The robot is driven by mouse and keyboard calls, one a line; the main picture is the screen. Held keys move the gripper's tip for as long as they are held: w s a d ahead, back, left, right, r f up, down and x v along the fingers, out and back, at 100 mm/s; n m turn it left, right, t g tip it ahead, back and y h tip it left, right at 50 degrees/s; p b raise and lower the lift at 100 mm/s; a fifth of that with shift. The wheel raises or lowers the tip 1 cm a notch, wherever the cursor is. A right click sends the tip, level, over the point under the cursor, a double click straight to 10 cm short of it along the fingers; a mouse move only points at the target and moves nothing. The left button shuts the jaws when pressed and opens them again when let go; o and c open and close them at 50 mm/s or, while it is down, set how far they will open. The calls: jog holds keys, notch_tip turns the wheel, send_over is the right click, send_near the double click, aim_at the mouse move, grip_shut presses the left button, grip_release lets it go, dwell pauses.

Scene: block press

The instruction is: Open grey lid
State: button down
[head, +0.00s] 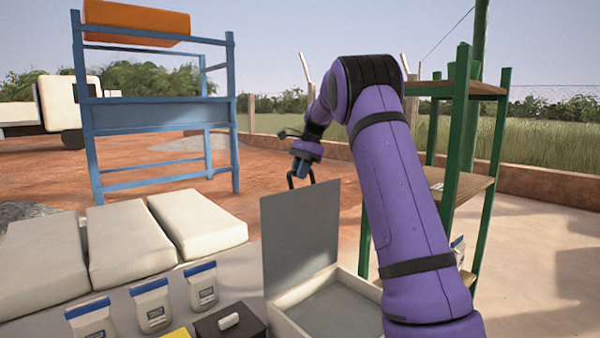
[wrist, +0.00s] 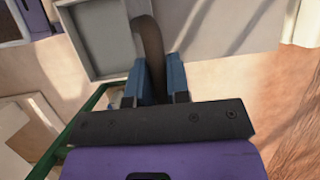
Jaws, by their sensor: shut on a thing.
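The grey lid (head: 300,232) stands about upright in the head view, at the back edge of a pale box (head: 345,305) with a grey inside. The open box also shows in the wrist view (wrist: 98,38). My gripper (head: 301,172) is at the lid's top edge, on its far side. In the wrist view its blue fingers (wrist: 162,80) are shut on a dark curved handle (wrist: 150,42). The handle shows in the head view as a thin black loop (head: 291,181). Where it joins the lid is hidden.
Left of the box are a dark box with a white-handled lid (head: 229,324), several blue-topped bags (head: 152,305) and large pale sacks (head: 125,242). A green-post shelf (head: 468,185) stands to the right. A blue rack (head: 160,115) stands behind.

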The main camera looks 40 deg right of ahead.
jog(key=c, duration=1.1)
grip_release()
jog(key=v, duration=1)
jog(key=shift+d+r, duration=0.1)
jog(key=shift+r, duration=0.25)
